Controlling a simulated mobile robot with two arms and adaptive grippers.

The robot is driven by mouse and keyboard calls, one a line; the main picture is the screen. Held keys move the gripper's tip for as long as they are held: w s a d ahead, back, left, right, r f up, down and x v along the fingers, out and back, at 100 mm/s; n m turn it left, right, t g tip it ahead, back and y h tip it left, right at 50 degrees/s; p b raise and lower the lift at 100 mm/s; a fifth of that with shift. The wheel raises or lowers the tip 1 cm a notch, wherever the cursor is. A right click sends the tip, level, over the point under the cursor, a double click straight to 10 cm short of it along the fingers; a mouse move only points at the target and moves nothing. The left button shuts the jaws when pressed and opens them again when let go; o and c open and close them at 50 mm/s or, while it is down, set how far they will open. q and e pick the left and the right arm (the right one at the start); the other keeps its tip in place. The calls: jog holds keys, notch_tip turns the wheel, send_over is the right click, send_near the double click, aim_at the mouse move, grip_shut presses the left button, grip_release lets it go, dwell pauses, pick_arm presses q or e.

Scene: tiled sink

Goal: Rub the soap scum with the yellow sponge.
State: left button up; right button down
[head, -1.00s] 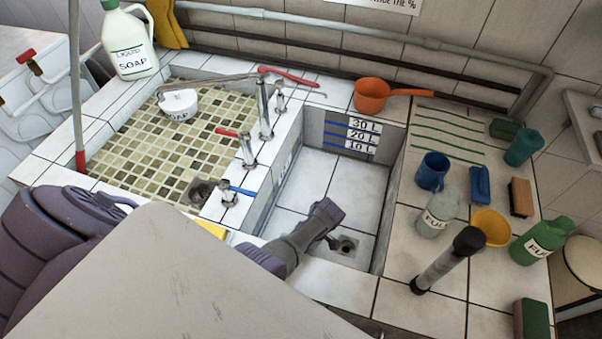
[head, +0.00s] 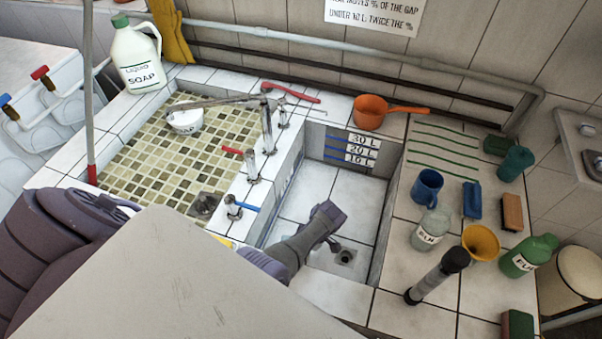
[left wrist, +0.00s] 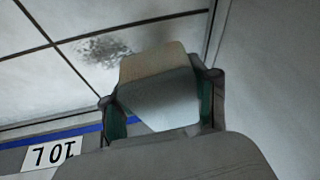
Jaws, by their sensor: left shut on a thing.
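My left gripper (left wrist: 160,100) is shut on a sponge-like block (left wrist: 152,66), tan on one face and pale grey on another. In the head view, my left gripper (head: 324,222) reaches into the deep basin beside the drain; what it holds cannot be made out there. A dark speckled smudge (left wrist: 105,50), which looks like the soap scum, lies on a white tile just past the block in the left wrist view. I cannot tell whether the block touches the tile. My right gripper is not in view.
The basin's back wall carries litre labels (head: 360,149). Taps (head: 250,165) stand on the ledge left of the basin. Bottles, a blue mug (head: 427,187) and a yellow funnel (head: 481,242) crowd the right counter. A yellow sliver (head: 228,243) shows on the near ledge, mostly hidden.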

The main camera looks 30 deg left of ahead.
pick_arm(q)
notch_tip(320, 180, up, 3)
jog(key=p, duration=0.3)
dwell(0.4)
dwell(0.4)
